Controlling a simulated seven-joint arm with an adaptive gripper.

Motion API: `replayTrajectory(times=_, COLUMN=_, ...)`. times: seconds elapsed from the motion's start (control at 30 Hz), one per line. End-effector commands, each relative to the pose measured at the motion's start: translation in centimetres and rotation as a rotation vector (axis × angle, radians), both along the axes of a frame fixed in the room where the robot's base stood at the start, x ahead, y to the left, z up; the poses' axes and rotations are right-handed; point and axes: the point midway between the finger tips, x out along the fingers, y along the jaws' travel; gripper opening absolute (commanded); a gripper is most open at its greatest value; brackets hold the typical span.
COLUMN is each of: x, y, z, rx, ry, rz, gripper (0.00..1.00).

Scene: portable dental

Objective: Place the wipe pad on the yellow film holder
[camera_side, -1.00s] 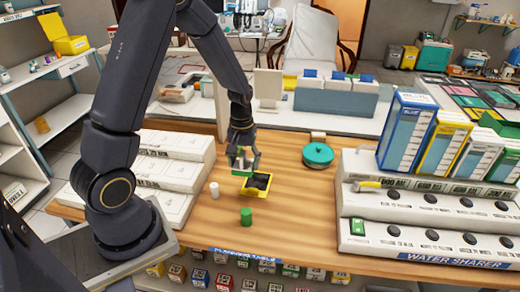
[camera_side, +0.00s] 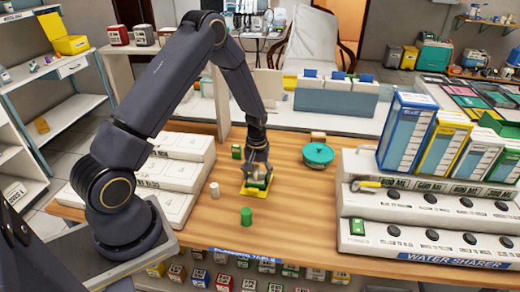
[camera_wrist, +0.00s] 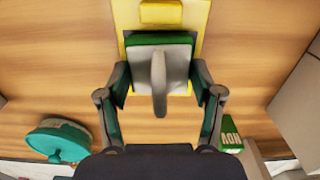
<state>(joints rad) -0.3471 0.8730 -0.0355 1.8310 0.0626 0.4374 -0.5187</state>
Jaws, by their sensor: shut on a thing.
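The wipe pad (camera_wrist: 180,54) is a pale grey block with a green edge and a grey raised grip, seen in the wrist view. My gripper (camera_wrist: 159,85) is shut on it, one finger on each side. In the side view my gripper (camera_side: 257,178) is over the yellow film holder (camera_side: 254,195), which lies on the wooden table. The holder also shows in the wrist view (camera_wrist: 203,14), around and beyond the pad. The pad covers much of the holder. I cannot tell whether the pad's underside touches it.
A small green box (camera_side: 236,152) stands behind to the left. A teal lidded pot (camera_side: 317,155) is behind to the right. White boxes (camera_side: 178,165) flank the left; a dispenser rack (camera_side: 430,215) is right.

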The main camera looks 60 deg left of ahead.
Motion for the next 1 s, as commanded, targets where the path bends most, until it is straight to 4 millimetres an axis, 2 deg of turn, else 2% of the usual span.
replayTrajectory(times=0.07, x=0.0, y=0.0, z=-0.3, rx=0.000, ry=0.001, rz=0.000, gripper=0.36)
replayTrajectory(times=0.1, x=0.0, y=0.0, z=-0.3, rx=-0.001, ry=0.001, rz=0.000, gripper=0.67)
replayTrajectory(times=0.33, x=0.0, y=0.0, z=-0.3, rx=0.000, ry=0.000, rz=0.000, gripper=0.91)
replayTrajectory(times=0.63, x=0.0, y=0.0, z=-0.2, rx=0.000, ry=0.000, rz=0.000, gripper=0.91)
replayTrajectory(times=0.73, x=0.0, y=0.0, z=0.4, rx=0.001, ry=-0.001, rz=0.000, gripper=0.91)
replayTrajectory(times=0.87, x=0.1, y=0.0, z=2.4, rx=0.001, ry=-0.003, rz=-0.001, gripper=0.91)
replayTrajectory(times=1.0, x=0.1, y=0.0, z=5.7, rx=0.002, ry=-0.005, rz=-0.002, gripper=0.91)
